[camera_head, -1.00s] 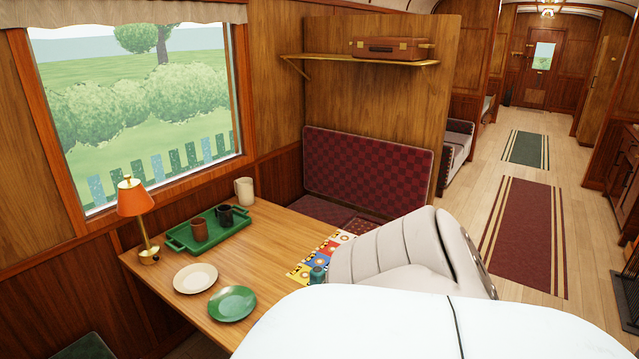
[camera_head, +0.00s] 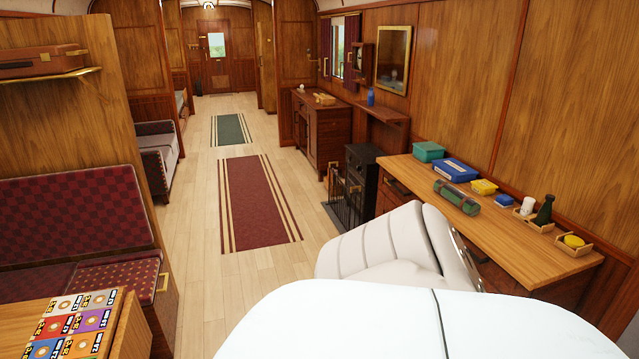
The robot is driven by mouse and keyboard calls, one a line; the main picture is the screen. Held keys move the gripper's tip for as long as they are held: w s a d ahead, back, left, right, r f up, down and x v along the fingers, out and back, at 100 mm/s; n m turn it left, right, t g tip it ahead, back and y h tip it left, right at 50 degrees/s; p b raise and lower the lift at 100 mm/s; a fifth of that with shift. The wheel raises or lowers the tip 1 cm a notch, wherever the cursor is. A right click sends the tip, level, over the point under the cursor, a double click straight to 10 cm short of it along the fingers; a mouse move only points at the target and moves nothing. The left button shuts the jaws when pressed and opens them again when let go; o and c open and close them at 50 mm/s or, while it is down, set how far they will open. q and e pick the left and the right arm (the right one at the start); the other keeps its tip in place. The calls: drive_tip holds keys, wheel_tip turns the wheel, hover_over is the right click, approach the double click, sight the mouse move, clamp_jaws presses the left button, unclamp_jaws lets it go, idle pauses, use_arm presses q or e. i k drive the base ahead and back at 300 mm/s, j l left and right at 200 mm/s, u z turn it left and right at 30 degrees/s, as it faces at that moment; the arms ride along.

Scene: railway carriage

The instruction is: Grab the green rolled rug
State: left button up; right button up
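The green rolled rug (camera_head: 457,197) lies on the wooden counter along the right wall. It is a short green roll with darker bands, lying near the counter's front edge. Neither of my grippers shows in the head view. A white, ribbed part of my own body fills the lower middle of the picture, in front of the counter's near left side.
On the counter (camera_head: 522,238) are a teal box (camera_head: 429,151), a blue box (camera_head: 456,169), a yellow box (camera_head: 484,187) and a dark green bottle (camera_head: 545,209). A black stove (camera_head: 361,177) with a fire guard stands beyond it. The aisle with a red runner (camera_head: 258,200) is clear.

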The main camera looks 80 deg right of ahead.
sight(466, 204)
drive_tip(key=z, duration=3.4)
drive_tip(key=i+j+z, duration=0.1)
drive_tip(key=i+j, duration=0.35)
drive_tip(key=i, duration=0.35)
drive_tip(key=i+j+z, duration=0.15)
drive_tip(key=i+j, duration=0.4)
drive_tip(key=i, duration=0.2)
drive_tip(key=i+j+z, duration=0.1)
drive_tip(key=i+j, duration=0.5)
drive_tip(key=i, duration=0.15)
